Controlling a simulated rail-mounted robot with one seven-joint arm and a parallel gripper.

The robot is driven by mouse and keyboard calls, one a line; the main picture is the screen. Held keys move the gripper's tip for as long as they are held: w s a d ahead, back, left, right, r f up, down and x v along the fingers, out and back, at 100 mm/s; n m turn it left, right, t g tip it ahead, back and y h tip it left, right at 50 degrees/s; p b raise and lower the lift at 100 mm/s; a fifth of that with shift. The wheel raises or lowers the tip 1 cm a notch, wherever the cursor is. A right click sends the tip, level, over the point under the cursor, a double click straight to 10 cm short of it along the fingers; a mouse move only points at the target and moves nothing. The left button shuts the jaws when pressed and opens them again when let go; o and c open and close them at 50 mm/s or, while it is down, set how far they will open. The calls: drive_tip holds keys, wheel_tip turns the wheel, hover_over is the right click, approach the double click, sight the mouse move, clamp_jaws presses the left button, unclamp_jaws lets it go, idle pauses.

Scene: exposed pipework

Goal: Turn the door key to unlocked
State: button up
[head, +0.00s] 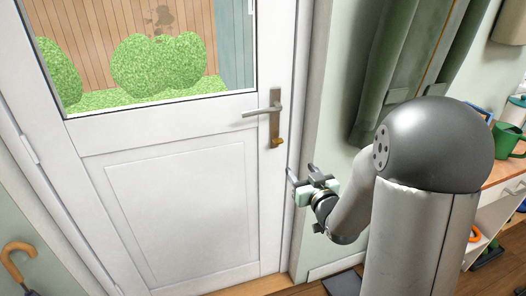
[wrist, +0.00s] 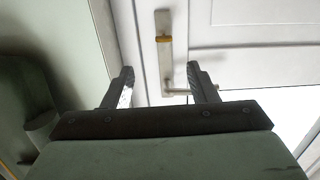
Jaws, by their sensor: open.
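The white door (head: 195,190) is shut and has a window in its upper part. A grey lever handle (head: 262,110) sits on a tall plate at the door's right edge. The brass-coloured key (head: 277,142) is at the plate's lower end, below the lever. In the wrist view the picture is turned over, so the key (wrist: 163,39) shows above the lever (wrist: 178,92). The key looks roughly crosswise to the plate there. My gripper (head: 302,172) is open and empty, below and right of the key, apart from it. In the wrist view its fingers (wrist: 160,70) spread either side of the plate.
A shelf unit with a green mug (head: 507,138) stands at the far right. An umbrella's orange crook (head: 14,262) shows at lower left. The space before the door is clear.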

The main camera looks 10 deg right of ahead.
sight(280, 143)
drive_tip(key=shift+t, duration=0.3)
drive_tip(key=w+a, duration=0.1)
drive_tip(key=w, duration=0.4)
drive_tip(key=w+a+p, duration=0.1)
drive_tip(key=w, duration=0.5)
drive_tip(key=w+a, duration=0.2)
drive_tip(key=w, duration=0.4)
drive_tip(key=shift+p, duration=0.4)
drive_tip(key=c, duration=1)
